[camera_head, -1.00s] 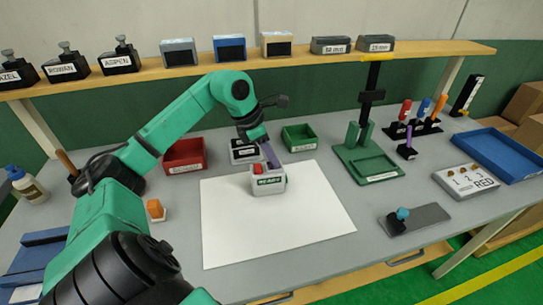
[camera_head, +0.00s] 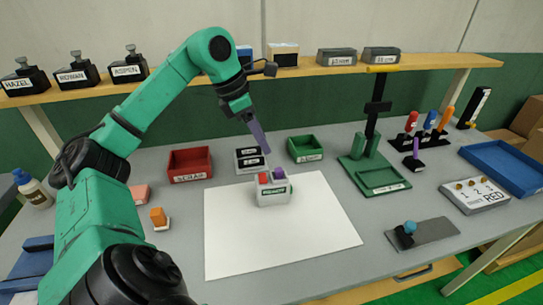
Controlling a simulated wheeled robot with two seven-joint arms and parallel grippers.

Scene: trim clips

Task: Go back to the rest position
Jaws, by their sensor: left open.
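My left gripper (camera_head: 264,148) hangs above and behind a small grey box (camera_head: 273,196) on the white sheet (camera_head: 290,245). The jaws are open, with nothing visible between the fingers, and stand clear of the box. My left arm comes in from the left and arches over the table, hiding part of the shelf. My right gripper is not in view.
A red bin (camera_head: 190,164), a grey labelled holder (camera_head: 250,160) and a green bin (camera_head: 305,149) stand behind the sheet. A green stand (camera_head: 376,178) with a post rises on the right. The wooden shelf (camera_head: 300,70) crosses the back. The sheet's front is clear.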

